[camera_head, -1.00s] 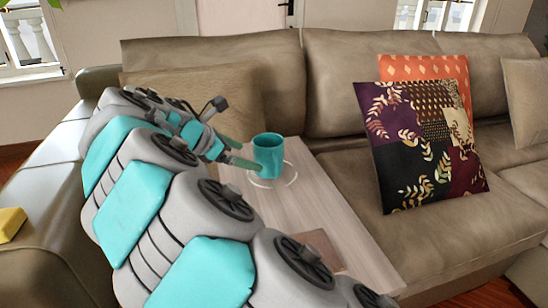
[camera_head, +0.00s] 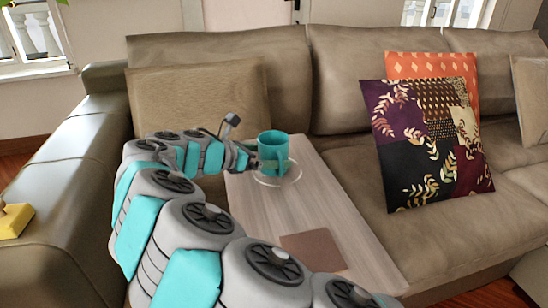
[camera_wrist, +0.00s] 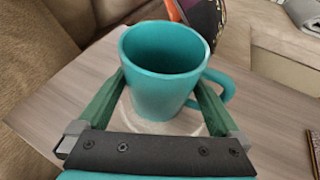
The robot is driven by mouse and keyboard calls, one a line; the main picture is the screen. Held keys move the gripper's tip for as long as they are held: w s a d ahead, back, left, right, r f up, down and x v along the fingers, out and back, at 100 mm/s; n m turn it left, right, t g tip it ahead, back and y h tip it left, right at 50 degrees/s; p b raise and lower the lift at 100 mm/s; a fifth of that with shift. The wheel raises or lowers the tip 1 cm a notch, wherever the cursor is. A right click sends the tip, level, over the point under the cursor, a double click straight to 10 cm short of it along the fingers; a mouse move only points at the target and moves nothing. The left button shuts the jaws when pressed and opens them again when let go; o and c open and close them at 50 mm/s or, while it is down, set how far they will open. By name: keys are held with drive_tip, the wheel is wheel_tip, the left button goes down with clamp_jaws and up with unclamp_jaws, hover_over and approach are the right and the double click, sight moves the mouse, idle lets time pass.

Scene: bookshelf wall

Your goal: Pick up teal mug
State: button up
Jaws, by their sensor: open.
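The teal mug (camera_head: 272,150) stands upright on a pale round saucer (camera_head: 268,182) on the wooden board over the sofa seat. In the wrist view the mug (camera_wrist: 162,80) is between the two green fingers of my gripper (camera_wrist: 155,100), with its handle on the right, outside the right finger. My gripper (camera_head: 270,165) is open, one finger on each side of the mug. Whether either finger touches it I cannot tell. The mug looks empty inside. My arm hides part of the board's left side in the head view.
A brown flat square (camera_head: 313,251) lies on the near part of the wooden board (camera_head: 330,215). Patterned cushions (camera_head: 430,140) lean on the sofa to the right, and a beige cushion (camera_head: 200,95) stands behind my arm. A yellow object (camera_head: 14,220) sits on the left armrest.

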drive_tip(key=shift+w+d+f, duration=0.2)
drive_tip(key=shift+w+d, duration=0.05)
drive_tip(key=shift+d, duration=0.05)
drive_tip(key=c, duration=1.4)
drive_tip(key=shift+r, duration=0.1)
